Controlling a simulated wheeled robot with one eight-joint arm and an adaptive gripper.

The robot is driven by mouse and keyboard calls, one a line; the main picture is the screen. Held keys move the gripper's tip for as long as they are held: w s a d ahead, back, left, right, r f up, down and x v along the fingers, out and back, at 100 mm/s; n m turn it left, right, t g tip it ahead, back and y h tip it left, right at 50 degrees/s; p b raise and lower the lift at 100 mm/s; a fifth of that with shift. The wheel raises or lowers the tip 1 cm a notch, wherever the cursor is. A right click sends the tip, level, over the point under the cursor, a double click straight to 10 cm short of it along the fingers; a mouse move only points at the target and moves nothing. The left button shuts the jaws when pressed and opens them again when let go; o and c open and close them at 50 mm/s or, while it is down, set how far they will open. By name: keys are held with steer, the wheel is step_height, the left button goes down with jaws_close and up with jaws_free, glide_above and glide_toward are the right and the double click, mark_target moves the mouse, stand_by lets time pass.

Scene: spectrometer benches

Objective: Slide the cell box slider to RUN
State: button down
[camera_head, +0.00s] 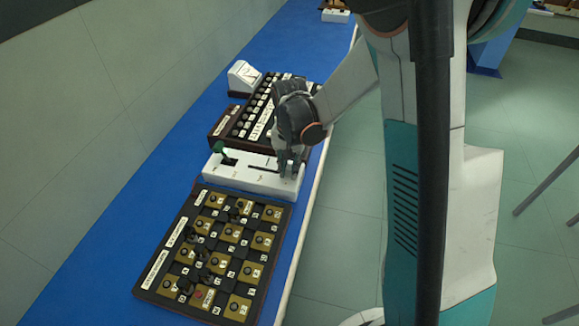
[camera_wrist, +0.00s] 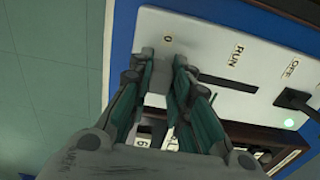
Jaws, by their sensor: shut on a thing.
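The white cell box (camera_head: 235,178) stands on the blue bench, with a dark slot in its top. In the wrist view the cell box (camera_wrist: 215,25) shows the labels 0 and RUN. The slot (camera_wrist: 228,84) runs from beside my fingers to below the RUN label. My gripper (camera_head: 289,168) is at the right end of the box in the head view. In the wrist view my gripper (camera_wrist: 160,75) is shut on the slider, a pale grey piece (camera_wrist: 155,88) between the fingers, by the 0 label. The fingers hide much of the slider.
A dark board with brass squares (camera_head: 215,255) lies in front. A keyed panel (camera_head: 245,115) and a small white meter (camera_head: 243,76) stand behind.

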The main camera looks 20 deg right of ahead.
mark_target(264, 169)
steer(key=w+a, duration=0.1)
steer(key=a, duration=0.1)
steer(key=w+a, duration=0.3)
steer(key=a, duration=0.1)
steer(key=shift+w+a, duration=0.25)
steer(key=shift+a, duration=0.1)
steer(key=c, duration=1.5)
jaws_free()
steer(key=shift+r, duration=0.1)
step_height(264, 169, up, 12)
steer(key=shift+f, duration=0.1)
